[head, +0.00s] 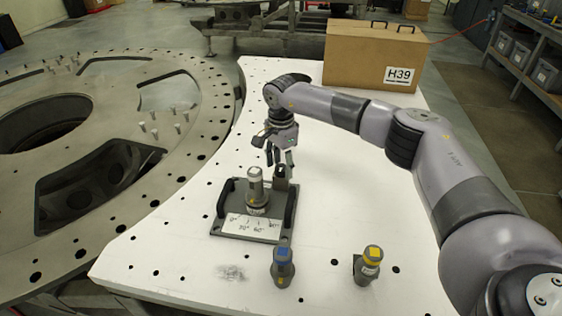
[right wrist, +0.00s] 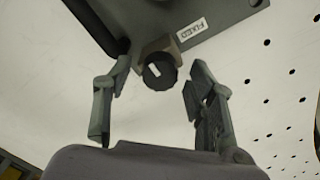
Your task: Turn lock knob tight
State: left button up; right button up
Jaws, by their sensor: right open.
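The lock knob (right wrist: 158,72) is a dark round knob with a white mark, on a brownish block at the edge of the grey plate fixture, in the right wrist view. My right gripper (right wrist: 155,92) is open, its two fingers on either side of the knob with gaps showing. In the head view my right gripper (head: 281,158) points down at the back right of the fixture (head: 245,230), by the small block (head: 281,177). The fixture carries a grey upright cylinder (head: 255,185), a white angle scale and two dark handles. My left gripper is out of view.
A blue-topped cylinder (head: 283,268) and a yellow-topped cylinder (head: 368,265) stand on the white table (head: 180,255) in front of the fixture. A cardboard box (head: 370,60) marked H39 is at the back. A large metal ring plate (head: 100,205) lies at left.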

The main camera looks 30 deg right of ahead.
jog(key=shift+f, duration=0.25)
jog(key=shift+r, duration=0.1)
jog(key=c, duration=1.1)
jog(key=shift+c, duration=0.2)
